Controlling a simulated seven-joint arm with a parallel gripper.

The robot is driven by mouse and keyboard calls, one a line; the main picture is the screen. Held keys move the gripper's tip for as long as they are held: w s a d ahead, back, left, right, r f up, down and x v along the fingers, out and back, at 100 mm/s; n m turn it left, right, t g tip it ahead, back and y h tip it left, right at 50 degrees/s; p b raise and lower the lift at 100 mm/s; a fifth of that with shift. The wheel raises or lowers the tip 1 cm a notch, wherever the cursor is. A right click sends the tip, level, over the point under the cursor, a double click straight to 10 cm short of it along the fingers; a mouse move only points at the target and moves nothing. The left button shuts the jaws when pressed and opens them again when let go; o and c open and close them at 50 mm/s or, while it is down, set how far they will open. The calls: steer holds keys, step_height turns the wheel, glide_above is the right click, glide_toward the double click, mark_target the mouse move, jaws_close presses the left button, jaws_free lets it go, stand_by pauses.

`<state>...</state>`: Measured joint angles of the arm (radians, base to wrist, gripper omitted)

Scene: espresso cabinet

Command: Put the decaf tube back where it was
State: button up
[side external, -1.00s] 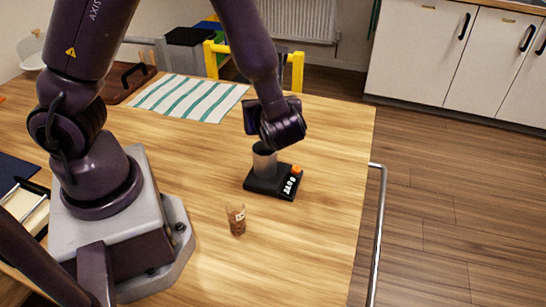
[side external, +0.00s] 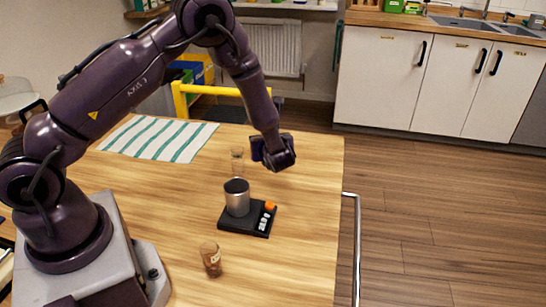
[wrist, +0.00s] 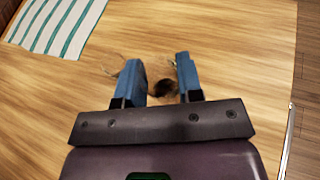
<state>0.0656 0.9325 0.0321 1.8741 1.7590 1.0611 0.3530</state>
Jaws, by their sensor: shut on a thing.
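My gripper (side external: 252,152) is above the table, behind and right of the metal cup. It is shut on a clear glass tube (side external: 237,160) that shows at its fingertips, beyond the cup. In the wrist view, my gripper (wrist: 158,66) has a dark brown patch (wrist: 163,91) between its blue fingers, with faint glass outlines near the tips. I cannot read a label on this tube. A second glass tube (side external: 211,260) with brown contents and a pale label stands upright on the table in front; its lettering is too small to read.
The metal cup (side external: 237,204) stands on a black scale (side external: 246,222) with an orange knob (side external: 270,206). A striped cloth (side external: 160,139) lies at the back left, with a yellow chair (side external: 181,98) beyond. Bare table lies around the scale. The table's right edge has a metal rail (side external: 357,245).

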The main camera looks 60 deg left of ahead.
steer(key=shift+w+a+f, duration=0.25)
steer(key=shift+w+f, duration=0.65)
steer(key=shift+f, duration=0.25)
steer(key=shift+w+f, duration=0.15)
steer(key=shift+f, duration=1.5)
steer(key=shift+f, duration=0.2)
steer(key=o, duration=0.9)
steer(key=shift+r, duration=0.1)
